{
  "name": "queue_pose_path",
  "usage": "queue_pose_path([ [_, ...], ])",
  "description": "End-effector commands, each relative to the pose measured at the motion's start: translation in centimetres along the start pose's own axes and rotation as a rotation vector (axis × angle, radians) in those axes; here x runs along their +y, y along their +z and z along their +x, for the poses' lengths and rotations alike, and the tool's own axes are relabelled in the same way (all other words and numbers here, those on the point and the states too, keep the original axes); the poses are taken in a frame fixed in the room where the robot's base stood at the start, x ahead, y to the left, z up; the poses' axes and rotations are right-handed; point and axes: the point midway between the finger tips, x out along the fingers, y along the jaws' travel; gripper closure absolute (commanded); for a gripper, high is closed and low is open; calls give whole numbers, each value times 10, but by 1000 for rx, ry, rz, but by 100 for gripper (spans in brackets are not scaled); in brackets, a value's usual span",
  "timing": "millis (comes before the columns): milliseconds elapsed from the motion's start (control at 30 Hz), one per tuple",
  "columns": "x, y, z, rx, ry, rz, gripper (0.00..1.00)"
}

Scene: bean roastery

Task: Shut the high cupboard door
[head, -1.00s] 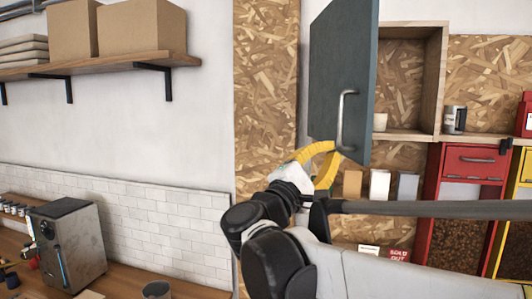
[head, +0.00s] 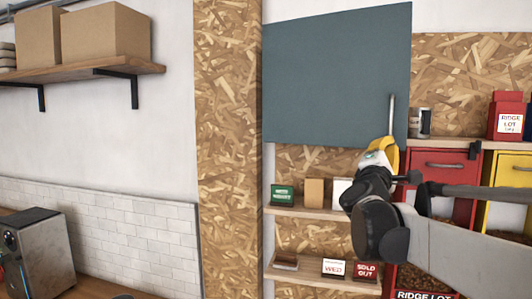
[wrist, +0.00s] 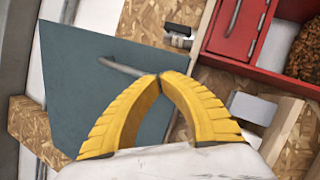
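The high cupboard door (head: 335,80) is a dark blue-green panel. In the head view its right edge looks taller and nearer than its left, so it seems to stand partly open, covering the cupboard's inside from sight. Its metal bar handle (head: 392,115) is upright near the right edge. The door (wrist: 95,85) and handle (wrist: 125,68) also show in the wrist view. My gripper (head: 388,143) is at the handle's lower end, by the door's bottom right corner. In the wrist view its yellow fingertips (wrist: 160,77) meet over the handle's end; I cannot tell whether they touch it.
Below the door are shelves (head: 320,213) with small boxes and signs. A red bin (head: 452,168) and a yellow bin (head: 510,175) are at the right, close to my arm. A wall shelf (head: 85,75) with cardboard boxes is at the left.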

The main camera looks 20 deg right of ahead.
Motion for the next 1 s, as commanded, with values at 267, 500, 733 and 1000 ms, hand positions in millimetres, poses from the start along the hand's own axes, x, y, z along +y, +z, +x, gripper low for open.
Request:
queue_pose_path([
  [267, -25, -13, 68, -2, 0, -2, 100],
  [500, -32, -22, 98, 0, 1, -1, 100],
  [733, -34, -25, 106, 0, 0, -1, 100],
  [1000, -34, -25, 106, 0, 0, 0, 100],
])
